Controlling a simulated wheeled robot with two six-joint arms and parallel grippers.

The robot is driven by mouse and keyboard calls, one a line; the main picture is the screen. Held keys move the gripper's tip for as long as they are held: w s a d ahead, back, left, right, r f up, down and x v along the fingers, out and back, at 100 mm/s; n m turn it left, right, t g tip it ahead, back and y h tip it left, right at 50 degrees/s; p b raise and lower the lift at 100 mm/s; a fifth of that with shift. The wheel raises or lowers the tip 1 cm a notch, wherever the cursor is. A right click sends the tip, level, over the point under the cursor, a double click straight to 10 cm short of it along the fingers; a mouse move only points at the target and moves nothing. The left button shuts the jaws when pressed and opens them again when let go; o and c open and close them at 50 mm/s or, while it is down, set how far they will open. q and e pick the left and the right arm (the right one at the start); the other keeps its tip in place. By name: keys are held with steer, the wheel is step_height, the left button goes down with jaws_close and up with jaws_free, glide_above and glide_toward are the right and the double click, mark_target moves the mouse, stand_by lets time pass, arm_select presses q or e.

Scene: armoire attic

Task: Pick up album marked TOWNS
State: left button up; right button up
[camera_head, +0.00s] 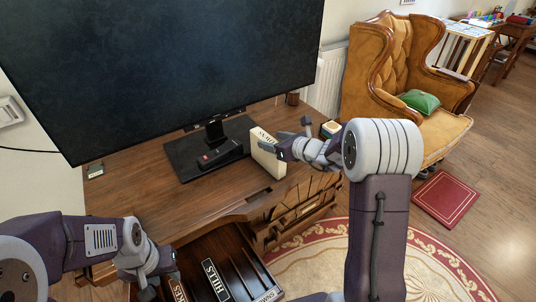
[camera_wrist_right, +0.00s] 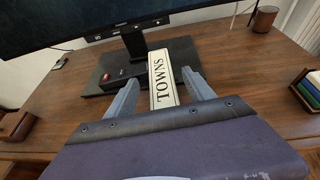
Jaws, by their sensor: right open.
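The TOWNS album (camera_head: 268,158) stands on the wooden desk beside the monitor stand, a pale block with a lettered spine. In the right wrist view the TOWNS album (camera_wrist_right: 162,78) shows its label clearly between my fingers. My right gripper (camera_head: 284,150) is open at the album's right side in the head view. Its two fingers (camera_wrist_right: 160,95) lie on either side of the spine in the wrist view, with gaps visible. My left gripper (camera_head: 158,284) is low at the left edge of the open drawer; its finger opening is unclear.
The open drawer (camera_head: 240,262) holds several albums, one marked HILLS (camera_head: 215,281). A large monitor (camera_head: 170,65) rises behind, with a dark box (camera_head: 220,154) on its stand base. A brown cup (camera_head: 292,99) and small books (camera_head: 330,129) stand to the right.

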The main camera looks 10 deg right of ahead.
mark_target(268, 139)
steer(key=x, duration=0.3)
steer(key=shift+w+f, duration=0.25)
steer(key=shift+r, duration=0.1)
jaws_close()
stand_by(1.0)
